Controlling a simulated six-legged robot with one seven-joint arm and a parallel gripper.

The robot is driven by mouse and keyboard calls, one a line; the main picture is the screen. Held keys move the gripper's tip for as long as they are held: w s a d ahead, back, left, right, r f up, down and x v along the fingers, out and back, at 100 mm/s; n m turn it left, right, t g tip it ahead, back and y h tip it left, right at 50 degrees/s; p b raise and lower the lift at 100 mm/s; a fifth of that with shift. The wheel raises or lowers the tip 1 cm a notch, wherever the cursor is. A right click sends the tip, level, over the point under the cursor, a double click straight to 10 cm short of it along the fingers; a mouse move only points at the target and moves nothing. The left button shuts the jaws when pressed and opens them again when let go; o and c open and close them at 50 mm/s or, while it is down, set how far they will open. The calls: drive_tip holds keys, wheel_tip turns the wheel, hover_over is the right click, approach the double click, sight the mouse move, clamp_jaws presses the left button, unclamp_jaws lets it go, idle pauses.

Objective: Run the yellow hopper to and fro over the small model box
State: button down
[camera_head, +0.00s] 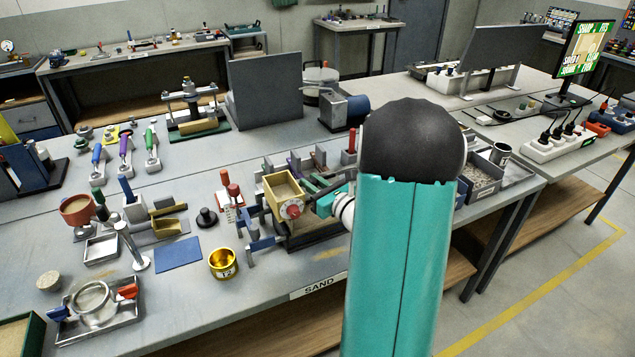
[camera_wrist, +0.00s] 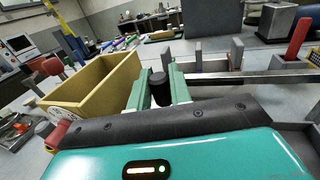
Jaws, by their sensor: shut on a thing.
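The yellow hopper (camera_head: 284,190) is an open-topped, box-shaped bin with a red knob on its front, at the middle of the bench. In the wrist view it (camera_wrist: 88,88) stands just left of my fingers and looks empty. My gripper (camera_head: 327,204) is at the hopper's right side. In the wrist view its green fingers (camera_wrist: 160,84) are closed about a black knob (camera_wrist: 160,92); the knob's joint to the hopper is hidden. Under the hopper is a dark frame (camera_head: 318,238), probably the small model box; its inside is mostly hidden by the hopper and my arm.
A gold cup (camera_head: 223,263), a blue mat (camera_head: 178,254) and a black plunger (camera_head: 207,218) lie left of the hopper. Upright grey plates and a red post (camera_wrist: 298,40) stand near my fingers. The front bench edge is close.

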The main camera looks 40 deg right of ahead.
drive_tip(key=shift+w+a, duration=0.25)
drive_tip(key=shift+a, duration=0.6)
drive_tip(key=c, duration=1.3)
unclamp_jaws()
drive_tip(key=shift+a+r, duration=0.1)
drive_tip(key=shift+c, duration=0.2)
drive_tip(key=shift+s, duration=0.1)
drive_tip(key=shift+s+d, duration=0.2)
drive_tip(key=shift+s, duration=0.1)
drive_tip(key=s, duration=1.3)
drive_tip(key=shift+a, duration=0.25)
